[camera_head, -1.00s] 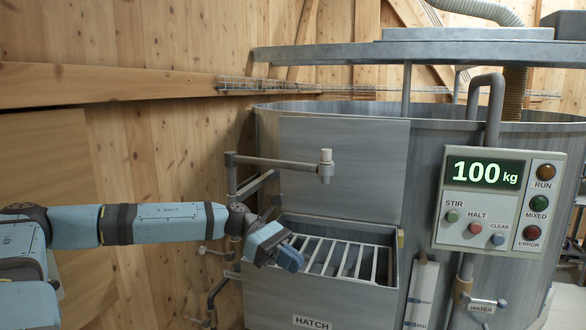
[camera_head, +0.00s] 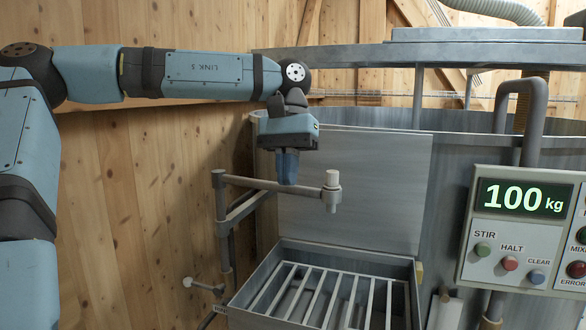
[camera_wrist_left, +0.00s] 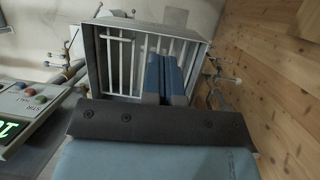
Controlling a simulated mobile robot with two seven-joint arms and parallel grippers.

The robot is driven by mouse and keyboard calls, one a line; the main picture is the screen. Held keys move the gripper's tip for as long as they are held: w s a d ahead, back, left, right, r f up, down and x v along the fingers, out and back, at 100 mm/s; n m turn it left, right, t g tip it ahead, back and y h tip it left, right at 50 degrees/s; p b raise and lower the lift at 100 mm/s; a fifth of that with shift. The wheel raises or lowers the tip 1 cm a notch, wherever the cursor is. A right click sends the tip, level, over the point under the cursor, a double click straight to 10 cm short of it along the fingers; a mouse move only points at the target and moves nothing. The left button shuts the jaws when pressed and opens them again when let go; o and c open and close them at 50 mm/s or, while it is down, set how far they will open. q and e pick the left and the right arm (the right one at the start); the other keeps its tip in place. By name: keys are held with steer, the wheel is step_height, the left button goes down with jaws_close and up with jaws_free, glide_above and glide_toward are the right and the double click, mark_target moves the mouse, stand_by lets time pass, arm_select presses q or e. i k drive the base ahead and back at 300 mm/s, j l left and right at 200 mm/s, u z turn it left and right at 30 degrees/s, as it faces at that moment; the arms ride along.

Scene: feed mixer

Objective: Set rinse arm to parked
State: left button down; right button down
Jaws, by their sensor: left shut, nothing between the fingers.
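The rinse arm (camera_head: 270,184) is a grey pipe on an upright post at the left of the hatch. It reaches right across the front of the hatch's raised panel and ends in a pale nozzle (camera_head: 332,190). My left gripper (camera_head: 287,180) is shut and empty, pointing down. In the head view its blue fingertips overlap the pipe's middle, left of the nozzle; I cannot tell whether they touch it. In the left wrist view the fingers (camera_wrist_left: 166,95) show over the hatch grate, and I cannot make out the rinse arm there. My right gripper is out of view.
The hatch box (camera_head: 420,272) with its barred grate lies below the rinse arm. A control panel (camera_head: 509,232) reading 100 kg stands at right. A small tap (camera_head: 203,286) sticks out low on the left, near the wooden wall (camera_head: 150,220).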

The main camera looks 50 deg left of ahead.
mark_target(219, 179)
steer(key=i+j, duration=0.35)
steer(key=j, duration=0.15)
steer(key=i+j, duration=0.35)
steer(key=j, duration=0.15)
